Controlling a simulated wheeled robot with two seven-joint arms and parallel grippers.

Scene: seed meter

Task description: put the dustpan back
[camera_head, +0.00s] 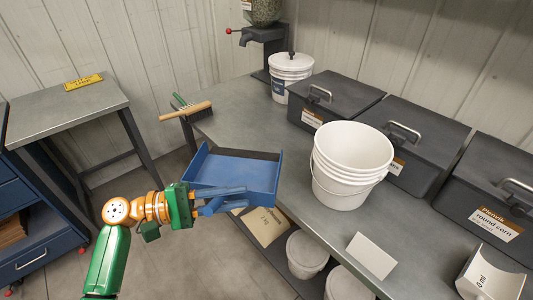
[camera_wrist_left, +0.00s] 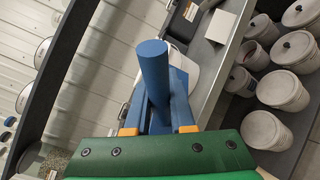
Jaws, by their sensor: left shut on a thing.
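The blue dustpan (camera_head: 240,172) is in the head view, its broad open pan at the near left edge of the grey bench. It looks held over that edge; I cannot tell whether it touches the bench top. My left gripper (camera_head: 222,200) is shut on the dustpan's handle from the lower left. In the left wrist view, the round blue handle (camera_wrist_left: 152,62) stands out between the blue fingers of my left gripper (camera_wrist_left: 158,105). My right gripper is in neither view.
A hand brush (camera_head: 186,110) lies at the bench's far left end. A white card (camera_head: 371,256) and a scoop (camera_head: 490,278) lie nearer. A side table (camera_head: 60,108) carries a yellow sign (camera_head: 83,82).

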